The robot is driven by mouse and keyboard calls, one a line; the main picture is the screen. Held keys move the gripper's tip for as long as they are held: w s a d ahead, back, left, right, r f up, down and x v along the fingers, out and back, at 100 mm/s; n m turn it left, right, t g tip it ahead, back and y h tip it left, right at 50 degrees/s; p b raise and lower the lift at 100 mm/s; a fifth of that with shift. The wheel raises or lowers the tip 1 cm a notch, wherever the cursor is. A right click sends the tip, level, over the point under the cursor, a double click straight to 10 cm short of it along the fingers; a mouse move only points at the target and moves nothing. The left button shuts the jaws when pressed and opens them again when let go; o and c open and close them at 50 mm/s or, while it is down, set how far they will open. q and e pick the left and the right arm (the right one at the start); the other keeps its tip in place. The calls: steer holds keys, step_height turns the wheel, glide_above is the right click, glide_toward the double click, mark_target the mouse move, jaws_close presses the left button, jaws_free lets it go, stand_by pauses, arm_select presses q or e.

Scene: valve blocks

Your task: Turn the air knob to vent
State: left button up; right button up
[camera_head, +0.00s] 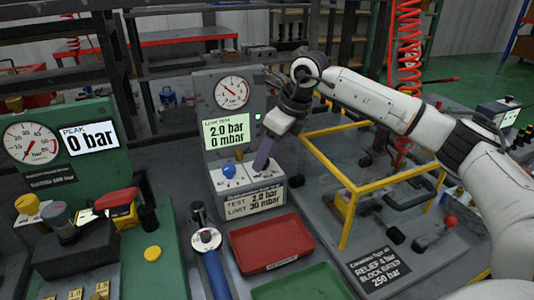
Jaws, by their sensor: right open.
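The grey leak-test unit (213,95) stands in the middle, with a round gauge (232,92) and a lit display (227,131) reading 2.0 bar and 0 mbar. A blue knob (229,171) sits on the left of its white sloped control panel. My right gripper (263,158) comes in from the upper right and points down over the right part of this panel, to the right of the blue knob. It is open. Its fingers hide whatever is under them, and I cannot tell whether they touch a control. My left gripper is not in view.
A red tray (271,264) and a green tray (303,284) lie in front. A yellow frame (345,190) stands to the right. A green test stand (45,115) with a gauge is at left. A blue-handled tool (216,274) stands beside the red tray.

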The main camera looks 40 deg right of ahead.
steer(key=c, duration=1.1)
steer(key=shift+o, duration=0.2)
steer(key=m, duration=0.1)
steer(key=m+h, duration=0.1)
steer(key=m, duration=0.3)
steer(key=shift+a+r+t+h, duration=0.1)
steer(key=shift+a+t+h, duration=0.2)
steer(key=shift+a+h, duration=0.1)
steer(key=shift+m+h+b, duration=0.3)
steer(key=shift+m+h, duration=0.4)
steer(key=shift+m, duration=1.2)
steer(key=o, duration=1.1)
steer(key=shift+c, duration=0.2)
